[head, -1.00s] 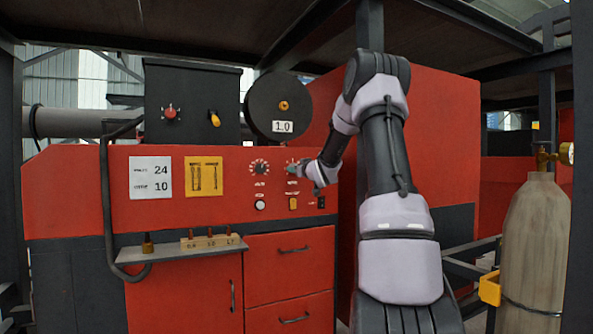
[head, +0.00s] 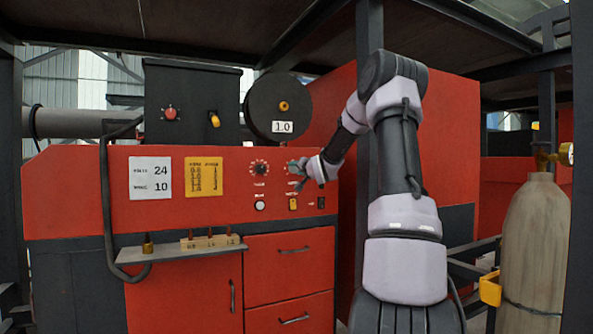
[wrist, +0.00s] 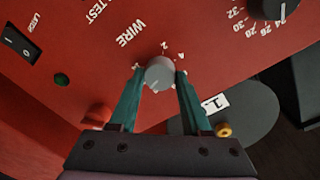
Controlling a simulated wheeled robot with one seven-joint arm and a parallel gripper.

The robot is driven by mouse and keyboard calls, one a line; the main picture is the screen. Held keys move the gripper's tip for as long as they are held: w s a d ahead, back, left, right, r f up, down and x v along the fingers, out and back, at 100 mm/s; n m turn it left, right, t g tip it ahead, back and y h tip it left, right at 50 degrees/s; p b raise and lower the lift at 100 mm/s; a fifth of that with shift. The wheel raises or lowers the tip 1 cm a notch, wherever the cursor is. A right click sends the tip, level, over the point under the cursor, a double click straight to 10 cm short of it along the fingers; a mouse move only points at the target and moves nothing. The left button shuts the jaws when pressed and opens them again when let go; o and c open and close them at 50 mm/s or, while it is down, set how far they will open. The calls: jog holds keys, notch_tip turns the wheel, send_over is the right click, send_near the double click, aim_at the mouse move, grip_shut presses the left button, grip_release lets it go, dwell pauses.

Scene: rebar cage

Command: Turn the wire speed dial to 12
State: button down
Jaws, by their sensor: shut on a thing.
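The wire speed dial (wrist: 159,75) is a round grey knob beside the word "WIRE" on the red panel. The digits 2 and 4 show beyond it in the wrist view; much of its scale is hidden or too small, and I cannot read its setting. My gripper (wrist: 160,72) has its two teal fingers shut on opposite sides of the knob. In the head view my gripper (head: 298,171) is at the panel and covers most of the dial. A white card (head: 150,178) left on the panel reads 24 on top and 10 below.
The black volts dial (head: 259,168) is just left of the wire dial. Below are a white button (head: 260,206) and a yellow switch (head: 293,203). A wire spool (head: 262,108) marked 1.0 is above. A shelf (head: 170,254) juts out below left; a gas cylinder (head: 535,250) stands right.

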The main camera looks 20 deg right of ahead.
jog(key=shift+f+m, duration=0.2)
jog(key=shift+m, duration=0.9)
jog(key=shift+c, duration=1.8)
grip_release()
jog(key=shift+r, duration=0.1)
jog(key=shift+s, duration=0.1)
jog(key=s, duration=1)
jog(key=shift+s+r, duration=0.2)
jog(key=shift+s, duration=0.15)
